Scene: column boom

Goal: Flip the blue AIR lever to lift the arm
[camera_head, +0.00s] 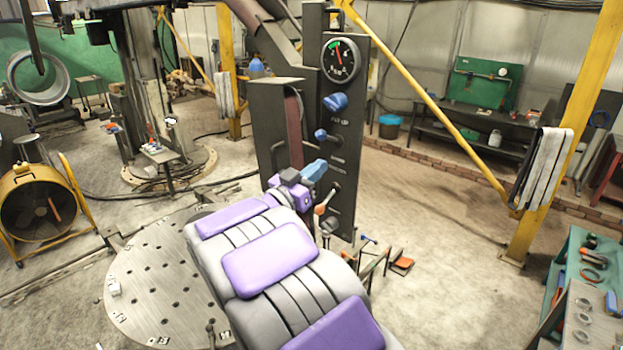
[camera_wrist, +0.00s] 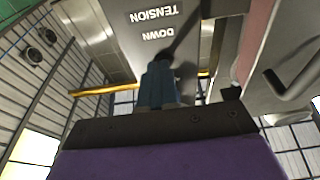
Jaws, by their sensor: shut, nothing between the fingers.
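A tall dark control panel (camera_head: 343,135) stands ahead, with a gauge at its top. A large blue knob (camera_head: 335,102) sits below the gauge and a smaller blue-ended handle (camera_head: 321,135) sits below that. The small labels are too small to read in the head view, so I cannot tell which blue part is AIR. My gripper (camera_head: 320,167) is shut and empty, its blue fingers by the panel's lower half. In the wrist view the closed fingers (camera_wrist: 157,82) are close to a dark rod (camera_wrist: 188,38); contact is unclear. Upside-down words DOWN and TENSION show behind.
An orange-tipped lever (camera_head: 324,203) is just below my gripper. A yellow slanted brace (camera_head: 425,98) runs to the right of the panel. A round perforated plate (camera_head: 150,285) lies on the floor at left. A tool table (camera_head: 590,325) stands at lower right.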

